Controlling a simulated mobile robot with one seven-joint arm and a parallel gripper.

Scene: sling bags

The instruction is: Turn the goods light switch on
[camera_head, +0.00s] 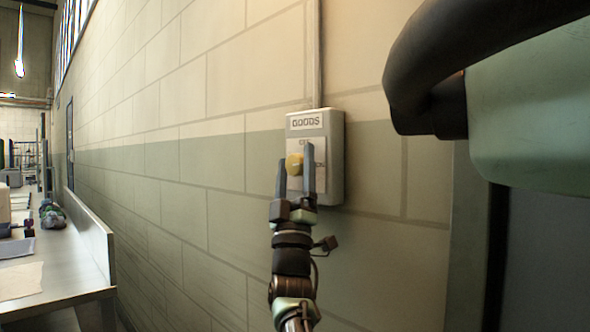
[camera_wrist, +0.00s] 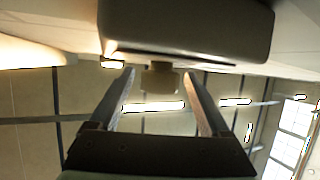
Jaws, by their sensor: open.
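The goods light switch (camera_head: 333,165) is a pale box on the block wall, with a "GOODS" label at its top. A yellow knob (camera_head: 295,163) sticks out from its front plate. My gripper (camera_head: 296,160) is open in front of the switch, with one finger on each side of the knob in the head view. In the wrist view the switch box (camera_wrist: 190,28) fills the top, and the knob (camera_wrist: 160,78) shows between the tips of my open fingers (camera_wrist: 160,80). There are gaps beside the knob, so the fingers look apart from it. The small print around the knob is partly hidden.
A conduit (camera_head: 316,60) runs up the wall from the box. At the right, a dark curved bar (camera_head: 425,60) and a green panel (camera_head: 530,105) stand close to the camera. A metal counter (camera_head: 85,250) with items on it is at the left.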

